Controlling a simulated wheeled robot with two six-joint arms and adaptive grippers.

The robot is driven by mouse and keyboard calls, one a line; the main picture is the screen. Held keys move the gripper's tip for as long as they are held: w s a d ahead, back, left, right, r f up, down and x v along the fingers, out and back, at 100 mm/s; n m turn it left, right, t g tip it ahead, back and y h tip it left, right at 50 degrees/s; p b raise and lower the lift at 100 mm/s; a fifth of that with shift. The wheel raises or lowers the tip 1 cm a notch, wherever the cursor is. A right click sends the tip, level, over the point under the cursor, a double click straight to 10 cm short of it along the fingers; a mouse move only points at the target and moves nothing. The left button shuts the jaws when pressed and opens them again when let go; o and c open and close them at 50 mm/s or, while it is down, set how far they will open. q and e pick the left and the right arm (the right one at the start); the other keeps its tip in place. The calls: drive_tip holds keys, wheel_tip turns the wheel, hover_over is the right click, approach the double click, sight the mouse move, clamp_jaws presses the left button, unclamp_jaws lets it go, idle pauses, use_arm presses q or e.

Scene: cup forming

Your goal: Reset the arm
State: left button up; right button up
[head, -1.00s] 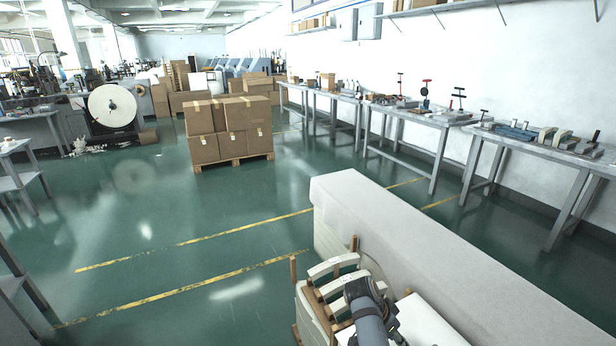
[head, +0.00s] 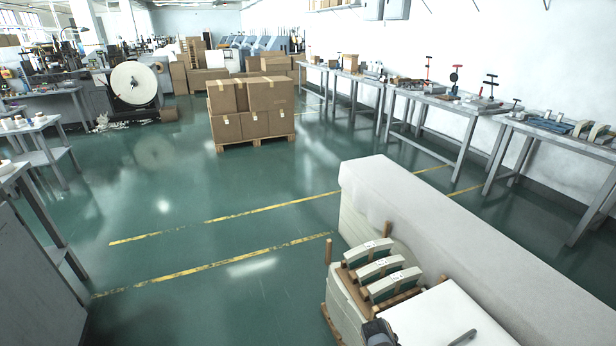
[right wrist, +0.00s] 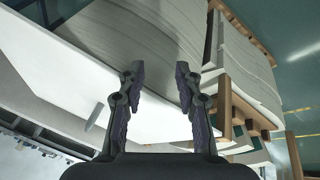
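My right gripper (right wrist: 160,75) shows in the right wrist view with its two dark fingers apart and nothing between them. Beyond the fingers are stacks of pale curved sheets (right wrist: 165,30) beside brown wooden posts (right wrist: 226,105). In the head view, a dark part of my arm shows at the bottom edge, and its gripper cannot be made out there. Near it, white curved sheet stacks (head: 381,268) stand in a wooden rack (head: 349,282). My left gripper is in neither current view.
A white flat top (head: 440,315) lies right of the rack. A long white block (head: 400,195) runs behind it. Boxes on a pallet (head: 252,144) stand farther back on open green floor. Workbenches (head: 440,97) line the right wall, and grey tables (head: 40,150) stand at left.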

drive_tip(key=s+f+n+y+p, duration=0.2)
drive_tip(key=s+f+n, duration=0.1)
drive_tip(key=s+f, duration=0.5)
drive_tip(key=s+f+n+y+p, duration=0.1)
drive_tip(key=s+f+n+p, duration=0.1)
drive_tip(key=s+f, duration=0.65)
use_arm(q)
wheel_tip(320, 180, up, 7)
drive_tip(key=p, duration=0.2)
drive_tip(key=shift+a, duration=0.3)
use_arm(e)
drive_tip(key=s+d+n, duration=0.2)
drive_tip(key=s+d, duration=0.1)
drive_tip(key=s, duration=1.7)
drive_tip(key=shift+s+f+y, duration=0.15)
drive_tip(key=shift+f+y, duration=0.25)
